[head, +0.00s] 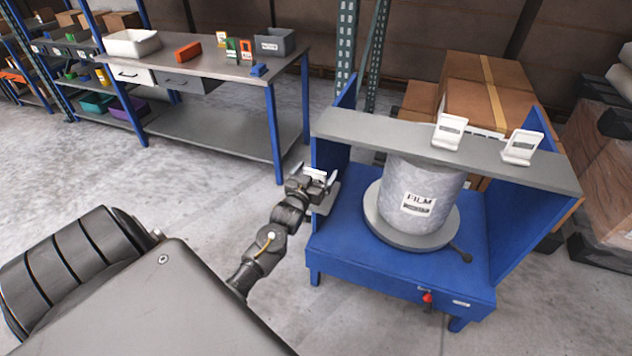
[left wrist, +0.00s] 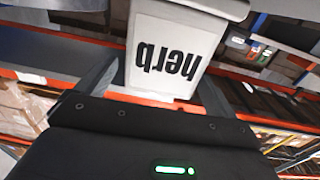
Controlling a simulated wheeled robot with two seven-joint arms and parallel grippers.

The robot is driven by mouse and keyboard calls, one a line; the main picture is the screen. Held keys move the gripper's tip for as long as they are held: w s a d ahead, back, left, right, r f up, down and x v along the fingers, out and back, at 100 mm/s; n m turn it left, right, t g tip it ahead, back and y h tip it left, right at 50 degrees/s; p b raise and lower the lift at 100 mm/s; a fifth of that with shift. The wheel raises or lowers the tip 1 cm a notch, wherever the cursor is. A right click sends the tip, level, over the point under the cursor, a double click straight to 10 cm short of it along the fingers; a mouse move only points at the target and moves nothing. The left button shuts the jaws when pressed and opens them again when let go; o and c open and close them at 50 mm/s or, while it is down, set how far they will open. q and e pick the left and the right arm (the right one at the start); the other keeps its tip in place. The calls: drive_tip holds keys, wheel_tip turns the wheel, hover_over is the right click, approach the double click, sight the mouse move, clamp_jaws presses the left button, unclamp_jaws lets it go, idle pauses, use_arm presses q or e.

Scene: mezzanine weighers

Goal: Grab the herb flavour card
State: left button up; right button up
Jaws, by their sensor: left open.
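The herb flavour card (left wrist: 172,48) is a white card with "herb" in dark letters, upside down in the left wrist view. In the head view, a small white piece (head: 315,174) that looks like this card shows at my left gripper (head: 318,180), beside the left side of the blue stand. My left gripper is open, with the card between its fingers (left wrist: 158,82) in the wrist view. Whether a finger touches the card cannot be told. My right gripper is not in view.
The blue stand (head: 375,262) carries a film roll (head: 412,187) under a grey crossbar (head: 375,133) with two white holders (head: 449,131). A workbench (head: 215,68) at the back left holds coloured cards (head: 246,49), a white tray (head: 131,43) and a grey bin (head: 275,42).

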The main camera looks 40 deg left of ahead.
use_arm(q)
drive_tip(key=c, duration=1.1)
drive_tip(key=shift+o, duration=0.2)
